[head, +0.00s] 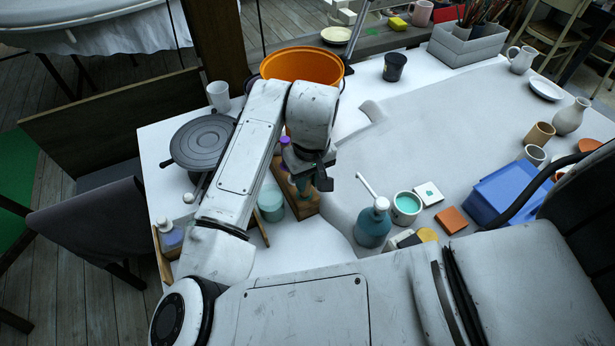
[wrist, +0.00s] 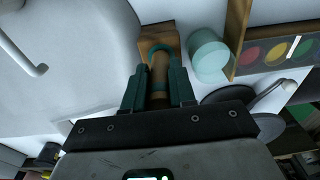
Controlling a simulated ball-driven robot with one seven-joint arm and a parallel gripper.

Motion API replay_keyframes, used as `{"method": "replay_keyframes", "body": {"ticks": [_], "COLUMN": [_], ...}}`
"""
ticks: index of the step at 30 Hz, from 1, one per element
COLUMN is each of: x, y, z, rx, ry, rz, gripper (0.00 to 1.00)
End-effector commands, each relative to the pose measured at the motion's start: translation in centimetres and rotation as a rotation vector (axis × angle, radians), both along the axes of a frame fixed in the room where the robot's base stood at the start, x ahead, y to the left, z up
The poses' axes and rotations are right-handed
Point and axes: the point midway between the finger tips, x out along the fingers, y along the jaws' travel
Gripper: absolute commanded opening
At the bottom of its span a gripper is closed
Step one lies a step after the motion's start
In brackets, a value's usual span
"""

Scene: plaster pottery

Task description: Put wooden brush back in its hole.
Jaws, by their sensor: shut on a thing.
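The wooden brush (wrist: 159,74) is a brown, rod-like piece between the two green fingers of my gripper (wrist: 158,90) in the wrist view. My gripper is shut on it. A small wooden block (wrist: 148,44) lies just beyond the fingertips, and the brush's far end lines up over it. A teal curved band shows there; I cannot tell whether the brush is in a hole or above it. In the head view, my gripper (head: 308,182) is over the wooden holder (head: 304,209) left of the table's middle. My arm and fingers hide most of the brush there.
A pale teal jar (head: 271,205) stands close left of the holder, and a purple-topped bottle (head: 284,142) is behind. An orange bucket (head: 300,64) stands farther back. A teal pump bottle (head: 373,225) is to the right. The grey cloth (head: 440,130) has clear space.

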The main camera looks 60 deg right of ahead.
Motion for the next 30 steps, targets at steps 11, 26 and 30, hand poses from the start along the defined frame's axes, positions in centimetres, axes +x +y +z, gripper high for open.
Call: {"method": "replay_keyframes", "body": {"ticks": [11, 26, 30], "x": [0.01, 0.01, 0.01], "y": [0.0, 0.01, 0.01], "z": [-0.31, -0.53, -0.53], "rx": [0.0, 0.0, 0.0], "ry": [0.0, 0.0, 0.0], "rz": [0.0, 0.0, 0.0], "gripper": [0.0, 0.52, 0.55]}}
